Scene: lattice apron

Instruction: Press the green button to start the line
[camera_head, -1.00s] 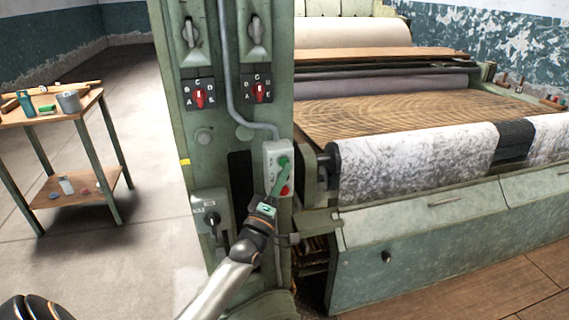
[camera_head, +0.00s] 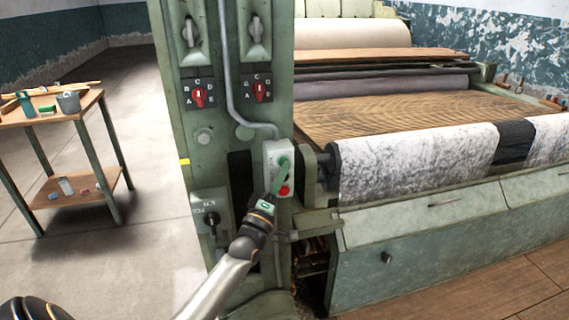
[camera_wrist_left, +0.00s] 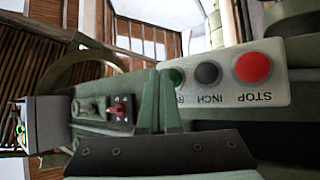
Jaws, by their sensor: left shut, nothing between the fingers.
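A pale control box (camera_head: 270,152) is fixed to the green machine column. In the left wrist view its white face carries a green button (camera_wrist_left: 178,76), a black INCH button (camera_wrist_left: 207,73) and a red STOP button (camera_wrist_left: 252,66). The red button (camera_head: 285,191) also shows in the head view. My left gripper (camera_head: 283,166) is shut and empty, its green fingers reaching up to the box. In the left wrist view the fingertips (camera_wrist_left: 160,73) lie beside the green button and partly cover it. I cannot tell whether they touch it. My right gripper is not in view.
Red rotary selectors (camera_head: 199,95) and a black-handled switch (camera_head: 211,219) sit on the same column. A grey conduit (camera_head: 229,85) runs down to the box. The machine's roller (camera_head: 415,165) is close at right. A wooden table (camera_head: 75,112) stands at left, with open floor between.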

